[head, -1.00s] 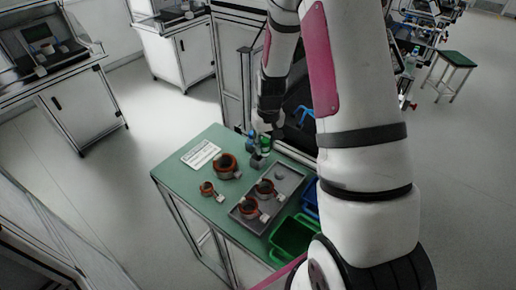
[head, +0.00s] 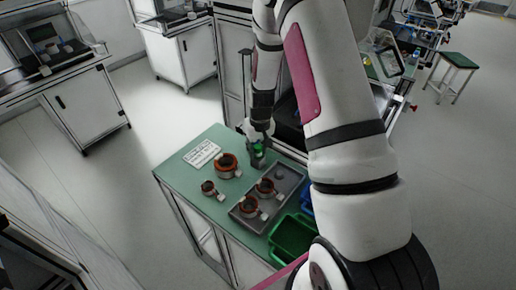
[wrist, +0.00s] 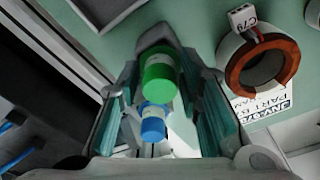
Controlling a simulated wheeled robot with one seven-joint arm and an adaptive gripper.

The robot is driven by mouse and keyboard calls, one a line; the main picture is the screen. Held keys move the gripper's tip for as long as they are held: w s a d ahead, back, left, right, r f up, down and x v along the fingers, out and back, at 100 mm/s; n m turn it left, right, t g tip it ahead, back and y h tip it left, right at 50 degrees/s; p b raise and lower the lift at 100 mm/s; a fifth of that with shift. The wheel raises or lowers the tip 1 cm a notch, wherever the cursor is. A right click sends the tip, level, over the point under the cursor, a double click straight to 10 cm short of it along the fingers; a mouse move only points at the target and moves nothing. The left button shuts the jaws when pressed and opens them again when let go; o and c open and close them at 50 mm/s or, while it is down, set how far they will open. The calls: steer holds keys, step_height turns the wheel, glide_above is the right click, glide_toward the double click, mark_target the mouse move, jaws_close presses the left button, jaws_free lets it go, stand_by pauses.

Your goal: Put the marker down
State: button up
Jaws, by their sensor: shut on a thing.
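My gripper (head: 256,146) is low over the back corner of the green table, at a dark grey block (head: 257,161) beside the tray. In the wrist view its teal-padded fingers (wrist: 163,100) stand on either side of a green cylindrical end (wrist: 158,70) and a smaller blue end (wrist: 153,124). The gripper is shut on the marker; I cannot tell which coloured end belongs to it. A green spot also shows at the fingers in the head view (head: 258,148). The marker's lower part is hidden, and I cannot tell whether it touches the block.
A grey tray (head: 283,200) holds two copper-ringed parts. A larger ringed part (head: 227,165), a smaller one (head: 208,188) and a white printed card (head: 202,153) lie on the table (head: 178,172). A green bin (head: 292,236) stands at the front right edge.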

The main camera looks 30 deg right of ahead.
steer(key=shift+f, duration=0.3)
steer(key=o, duration=1.1)
step_height(320, 180, up, 13)
steer(key=s, duration=0.2)
step_height(320, 180, up, 10)
steer(key=f+t, duration=0.1)
glide_above(259, 157)
steer(key=s+a, duration=0.3)
steer(key=a, duration=0.1)
steer(key=s+a+r+t, duration=0.1)
steer(key=s+a+r, duration=0.2)
steer(key=s, duration=0.3)
steer(key=s+a+r+n+t, duration=0.1)
steer(key=s+a+r, duration=0.2)
steer(key=s+r, duration=0.3)
steer(key=s+a+r+n+t+b, duration=0.1)
steer(key=s+a+r, duration=0.2)
steer(key=s+r, duration=0.2)
steer(key=shift+s+r, duration=0.15)
steer(key=shift+s, duration=1.55)
